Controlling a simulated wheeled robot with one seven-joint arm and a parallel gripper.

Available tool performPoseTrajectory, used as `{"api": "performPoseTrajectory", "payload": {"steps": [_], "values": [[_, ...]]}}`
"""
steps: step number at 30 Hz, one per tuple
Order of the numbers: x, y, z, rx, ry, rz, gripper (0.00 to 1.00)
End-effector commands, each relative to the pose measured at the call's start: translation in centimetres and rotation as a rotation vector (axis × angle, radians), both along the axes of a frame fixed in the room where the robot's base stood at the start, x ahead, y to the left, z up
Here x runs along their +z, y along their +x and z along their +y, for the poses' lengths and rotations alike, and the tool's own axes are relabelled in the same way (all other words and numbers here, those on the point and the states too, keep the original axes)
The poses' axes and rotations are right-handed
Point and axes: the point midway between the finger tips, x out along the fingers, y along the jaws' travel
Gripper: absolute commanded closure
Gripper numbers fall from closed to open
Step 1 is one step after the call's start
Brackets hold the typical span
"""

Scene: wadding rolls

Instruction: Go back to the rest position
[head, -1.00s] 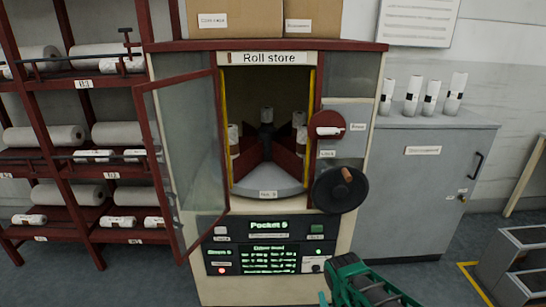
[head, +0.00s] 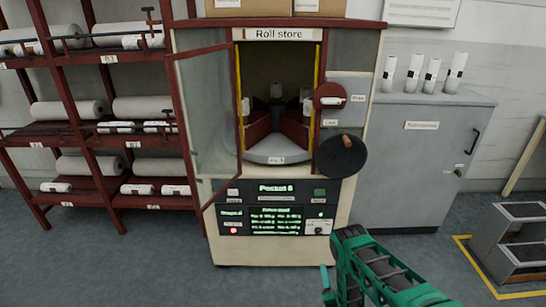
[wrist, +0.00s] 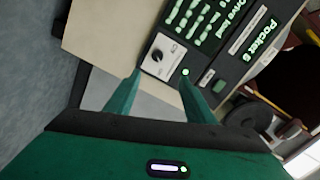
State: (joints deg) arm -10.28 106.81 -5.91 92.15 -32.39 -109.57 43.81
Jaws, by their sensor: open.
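My gripper is green. In the wrist view its two fingers (wrist: 155,95) stand apart with nothing between them, in front of the cabinet's control panel. In the head view my gripper (head: 328,285) is low and right of centre, in front of the roll store's base and apart from it. The roll store cabinet (head: 278,34) has its glass door (head: 207,120) swung open to the left. Inside is a carousel (head: 270,158) with dark red dividers and several white rolls. The panel display (head: 277,188) reads "Pocket 6".
A dark handwheel (head: 335,160) and a red knob unit (head: 329,96) project from the cabinet's right side. A shelf rack (head: 75,140) with rolls stands left. A grey cupboard (head: 425,170) with several rolls on top stands right.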

Motion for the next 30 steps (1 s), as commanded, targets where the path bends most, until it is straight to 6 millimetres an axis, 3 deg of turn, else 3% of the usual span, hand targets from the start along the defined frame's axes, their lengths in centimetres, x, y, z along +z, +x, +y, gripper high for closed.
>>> {"api": "performPoseTrajectory", "payload": {"steps": [8,13,21,30], "values": [[3.0,4.2,0.3,0.044,-0.064,0.047,0.51],[6.0,7.7,0.5,0.083,-0.129,0.095,0.51],[13.2,13.3,-0.4,0.161,-0.284,0.218,0.51],[21.6,15.6,-3.6,0.220,-0.452,0.372,0.51]]}}
